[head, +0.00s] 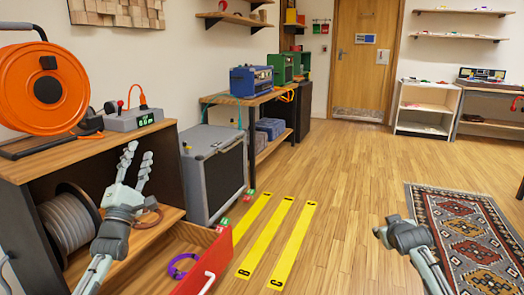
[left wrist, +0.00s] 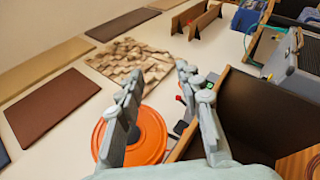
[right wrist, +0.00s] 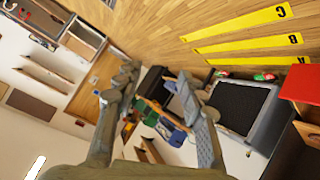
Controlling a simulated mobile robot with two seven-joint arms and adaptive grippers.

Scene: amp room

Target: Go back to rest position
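My left gripper (head: 138,158) is raised in front of the wooden cabinet (head: 75,156) at the left, fingers pointing up. In the left wrist view its two fingers (left wrist: 158,82) stand apart with nothing between them. My right gripper (head: 384,227) is over the wood floor at the right, left of the patterned rug (head: 414,195). In the right wrist view its fingers (right wrist: 158,78) are spread and empty. Neither gripper visibly holds anything.
An open drawer with a red front (head: 207,265) holds a purple ring (head: 182,266) below my left arm. An orange cable reel (head: 40,85) stands on the cabinet. A grey amp (head: 212,172) stands beyond. Yellow floor strips (head: 265,238) lie mid-floor; the floor toward the door (head: 362,60) is clear.

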